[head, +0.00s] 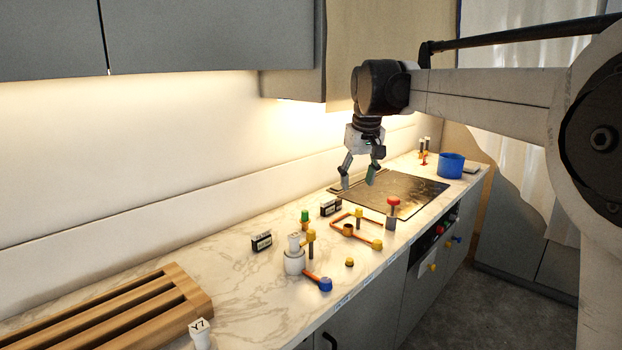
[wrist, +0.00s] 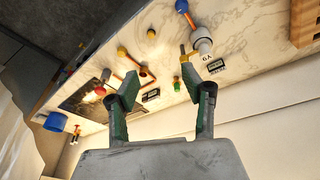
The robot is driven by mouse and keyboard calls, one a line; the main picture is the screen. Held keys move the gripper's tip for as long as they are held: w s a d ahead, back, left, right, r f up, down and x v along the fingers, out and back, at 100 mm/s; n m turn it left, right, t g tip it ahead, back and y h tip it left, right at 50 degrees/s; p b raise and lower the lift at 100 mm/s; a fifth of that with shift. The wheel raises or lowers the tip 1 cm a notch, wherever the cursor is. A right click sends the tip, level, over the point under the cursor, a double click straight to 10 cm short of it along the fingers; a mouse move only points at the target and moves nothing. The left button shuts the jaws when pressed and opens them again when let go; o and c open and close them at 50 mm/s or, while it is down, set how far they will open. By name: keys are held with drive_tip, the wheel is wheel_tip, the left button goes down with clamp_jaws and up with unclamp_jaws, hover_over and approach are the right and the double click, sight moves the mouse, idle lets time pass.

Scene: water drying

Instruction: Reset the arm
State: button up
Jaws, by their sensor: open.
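My gripper (head: 357,182) hangs from my arm, fingers pointing down, above the far left part of the dark cooktop (head: 402,195) in the head view. Its two fingers are spread apart with nothing between them. In the wrist view my gripper (wrist: 165,85) also shows open and empty, with the counter and its objects beyond the fingertips. My arm reaches in from the right, with its wrist close to the wall cabinets.
Several small pieces stand on the marble counter (head: 232,290), among them a white cylinder (head: 294,261), a red-topped post (head: 392,212) and a blue pot (head: 451,165). A wooden rack (head: 110,318) lies front left. Wall cabinets (head: 210,40) hang above.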

drive_tip(key=s+d+f+m+t, duration=0.1)
drive_tip(key=s+d+f, duration=0.15)
drive_tip(key=s, duration=0.75)
drive_tip(key=s+d+f+m+t, duration=0.1)
drive_tip(key=s+d, duration=0.2)
drive_tip(key=s, duration=0.7)
drive_tip(key=s+d+f+m+t+b, duration=0.1)
drive_tip(key=s+f, duration=0.6)
drive_tip(key=s, duration=0.2)
drive_tip(key=s+d+f, duration=0.2)
drive_tip(key=s+f, duration=0.5)
drive_tip(key=s, duration=0.2)
drive_tip(key=shift+s+m+t+b, duration=0.25)
drive_tip(key=shift+m+t+b, duration=0.15)
